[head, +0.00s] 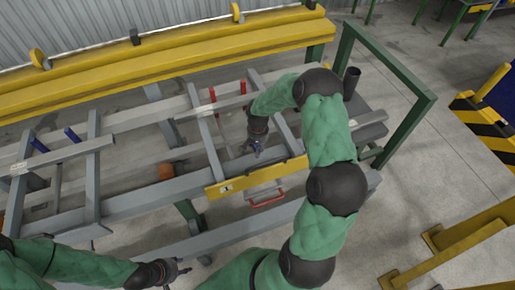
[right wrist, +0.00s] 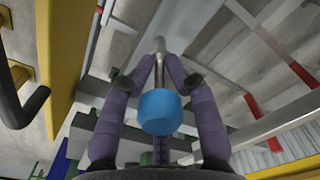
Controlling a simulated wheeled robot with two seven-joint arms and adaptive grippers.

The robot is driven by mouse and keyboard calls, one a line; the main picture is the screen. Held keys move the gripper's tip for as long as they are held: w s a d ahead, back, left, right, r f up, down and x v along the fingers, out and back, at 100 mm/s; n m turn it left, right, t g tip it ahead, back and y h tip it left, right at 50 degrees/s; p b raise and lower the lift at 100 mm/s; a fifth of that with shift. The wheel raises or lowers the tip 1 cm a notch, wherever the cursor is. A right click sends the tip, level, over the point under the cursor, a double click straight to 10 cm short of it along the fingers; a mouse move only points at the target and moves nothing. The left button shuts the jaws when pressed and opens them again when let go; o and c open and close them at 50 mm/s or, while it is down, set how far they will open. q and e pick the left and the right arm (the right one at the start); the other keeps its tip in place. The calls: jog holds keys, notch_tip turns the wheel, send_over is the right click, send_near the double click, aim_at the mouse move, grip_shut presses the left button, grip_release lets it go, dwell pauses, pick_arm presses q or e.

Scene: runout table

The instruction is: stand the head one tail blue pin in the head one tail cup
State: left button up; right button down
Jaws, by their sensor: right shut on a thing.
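My right gripper (head: 257,145) is over the middle of the table frame, behind the yellow numbered bar. In the right wrist view its two fingers (right wrist: 160,62) are closed around a pin with a blue end (right wrist: 160,112) and a thin grey shaft. The blue end faces the camera and the shaft points away past the fingertips. The pin is too small to make out in the head view. A dark cup (head: 351,83) stands at the table's right end; I cannot tell whether it is the named cup. My left gripper (head: 182,269) is low at the front left, apart from these; its jaw state is unclear.
Two blue posts (head: 72,135) show on the left rails and two red posts (head: 243,87) near the back middle. An orange round thing (head: 166,171) sits between beams. A green frame (head: 390,55) rises at right.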

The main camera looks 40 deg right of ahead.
jog(key=shift+f+b, duration=0.3)
jog(key=shift+f, duration=0.1)
jog(key=shift+f, duration=0.2)
jog(key=c, duration=0.9)
grip_release()
jog(key=shift+c, duration=0.2)
jog(key=shift+r, duration=0.1)
